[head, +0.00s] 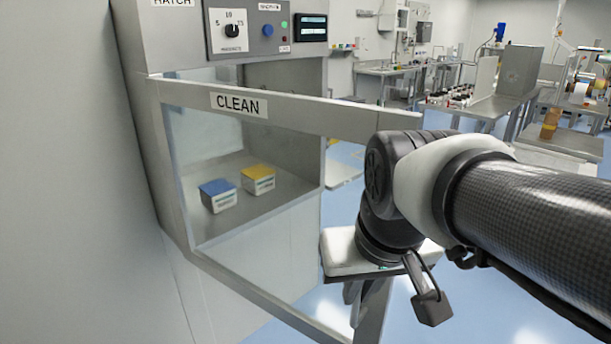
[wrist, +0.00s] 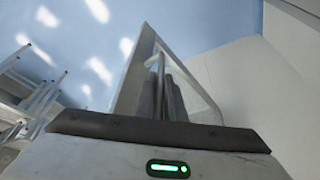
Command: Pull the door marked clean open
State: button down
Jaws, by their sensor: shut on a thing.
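The door marked clean (head: 238,105) is a clear panel in a pale grey frame with a CLEAN label on its top rail. It stands swung out from the hatch, its hinge side at the left and its free edge at the right. My gripper (head: 352,293) is at the free edge, below my arm, which covers the upper part of that edge. The gripper is shut on the door's handle; the head view mostly hides the grip. The wrist view looks along the door frame (wrist: 134,75), with the bar-like handle (wrist: 160,85) near the middle.
Inside the hatch chamber (head: 285,185) are a blue-topped box (head: 219,196) and a yellow-topped box (head: 258,179). A control panel with a dial (head: 232,33) is above. A plain wall (head: 65,180) stands close at the left. Benches with equipment (head: 490,95) are farther back right.

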jog(key=shift+s+a, duration=0.35)
jog(key=shift+a, duration=0.05)
jog(key=c, duration=1.8)
grip_release()
jog(key=shift+c, duration=0.2)
jog(key=p+v, duration=0.2)
jog(key=v, duration=1.5)
jog(key=shift+r, duration=0.25)
